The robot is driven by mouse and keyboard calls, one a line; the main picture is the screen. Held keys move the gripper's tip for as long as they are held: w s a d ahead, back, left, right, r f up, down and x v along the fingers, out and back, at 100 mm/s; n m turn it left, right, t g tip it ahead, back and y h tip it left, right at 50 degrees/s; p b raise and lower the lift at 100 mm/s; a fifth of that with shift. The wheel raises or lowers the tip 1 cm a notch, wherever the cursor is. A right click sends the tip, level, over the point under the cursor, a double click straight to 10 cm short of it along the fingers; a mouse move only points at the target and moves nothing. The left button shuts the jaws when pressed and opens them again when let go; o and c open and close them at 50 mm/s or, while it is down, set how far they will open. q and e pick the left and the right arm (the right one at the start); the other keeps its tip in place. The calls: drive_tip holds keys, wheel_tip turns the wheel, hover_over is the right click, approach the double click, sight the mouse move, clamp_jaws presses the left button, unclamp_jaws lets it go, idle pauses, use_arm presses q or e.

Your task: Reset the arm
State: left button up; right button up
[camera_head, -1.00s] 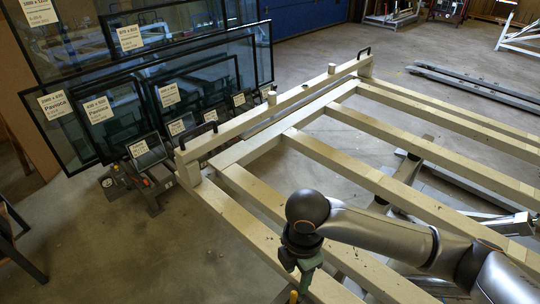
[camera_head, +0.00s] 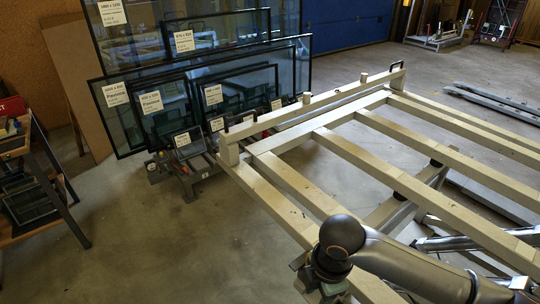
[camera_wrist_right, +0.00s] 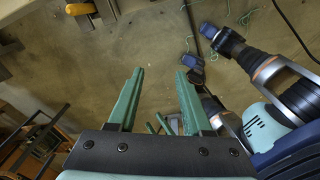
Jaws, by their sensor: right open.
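My right arm (camera_head: 415,268) comes in from the lower right over the near end of the beige tilting frame (camera_head: 365,165). Its dark round wrist (camera_head: 342,235) is in front of the frame's near bars, and its hand is cut off by the bottom edge. In the right wrist view my right gripper (camera_wrist_right: 160,74) is open, its two green fingers apart. Nothing is between the fingertips; the brown floor shows beyond. My left gripper cannot be made out in either view.
Framed glass panes (camera_head: 200,75) with labels stand on a rack behind the frame's left end. A workbench (camera_head: 35,185) stands at the left edge. Metal rails (camera_head: 495,103) lie on the floor at the right. The floor between bench and frame is clear.

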drive_tip(key=w+a+f+m+t+y, duration=0.1)
drive_tip(key=a+f+m+t+y, duration=0.4)
drive_tip(key=a+f+m, duration=0.4)
drive_tip(key=s+d+f+m+t+h, duration=0.1)
drive_tip(key=s+d+f+m+t, duration=0.1)
drive_tip(key=d, duration=0.6)
drive_tip(key=s+d+f+m+t+h, duration=0.2)
drive_tip(key=s+d+f+m, duration=0.3)
drive_tip(key=d+m, duration=0.3)
drive_tip(key=shift+s+d+f, duration=0.2)
drive_tip(key=shift+s+d, duration=0.05)
drive_tip(key=shift+s, duration=0.65)
